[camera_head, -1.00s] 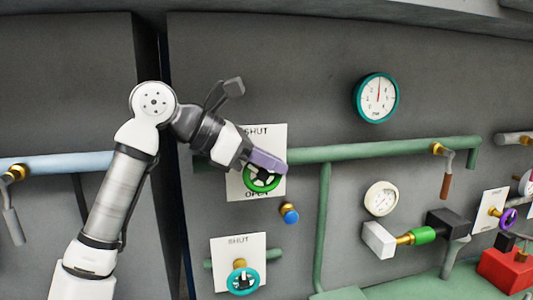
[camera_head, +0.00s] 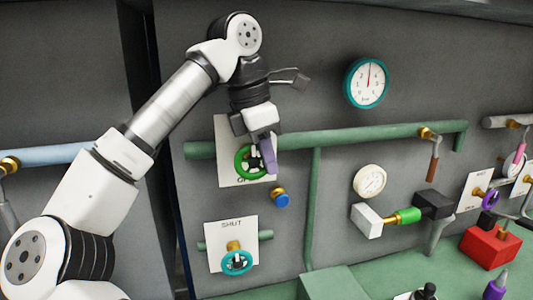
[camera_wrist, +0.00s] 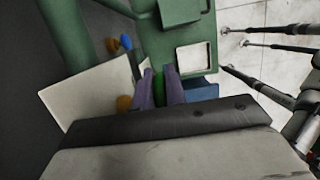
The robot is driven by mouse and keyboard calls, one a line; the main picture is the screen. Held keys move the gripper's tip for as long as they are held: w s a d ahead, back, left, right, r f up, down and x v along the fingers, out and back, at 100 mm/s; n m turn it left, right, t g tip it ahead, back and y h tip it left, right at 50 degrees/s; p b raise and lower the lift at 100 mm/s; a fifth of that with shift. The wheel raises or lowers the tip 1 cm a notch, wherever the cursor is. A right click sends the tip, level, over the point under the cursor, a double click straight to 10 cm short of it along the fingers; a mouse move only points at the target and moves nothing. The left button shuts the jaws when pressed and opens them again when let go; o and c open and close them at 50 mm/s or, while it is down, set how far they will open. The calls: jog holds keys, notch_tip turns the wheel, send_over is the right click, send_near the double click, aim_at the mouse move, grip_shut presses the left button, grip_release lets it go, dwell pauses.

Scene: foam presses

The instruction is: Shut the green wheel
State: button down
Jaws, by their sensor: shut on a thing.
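The green wheel (camera_head: 239,163) is in front of a white card marked with SHUT and OPEN (camera_head: 225,135), on the green pipe at the left of the panel. My gripper (camera_head: 268,160) is at the right side of the wheel, pointing down, with its purple fingers on the rim. In the wrist view, a piece of the green wheel (camera_wrist: 159,86) shows between the two purple fingers, and my gripper (camera_wrist: 160,80) is shut on it. My gripper hides part of the wheel and of the card, so the full lettering cannot be read.
A blue knob (camera_head: 281,200) sits just below right of the wheel. A teal wheel (camera_head: 237,262) on a second SHUT card is below. A teal-rimmed gauge (camera_head: 366,83) is at upper right. A brown-handled lever (camera_head: 433,165) hangs from the green pipe further right.

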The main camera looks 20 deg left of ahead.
jog(key=shift+y, duration=0.4)
jog(key=c, duration=1.4)
grip_release()
jog(key=shift+f, duration=0.1)
jog(key=shift+c, duration=0.2)
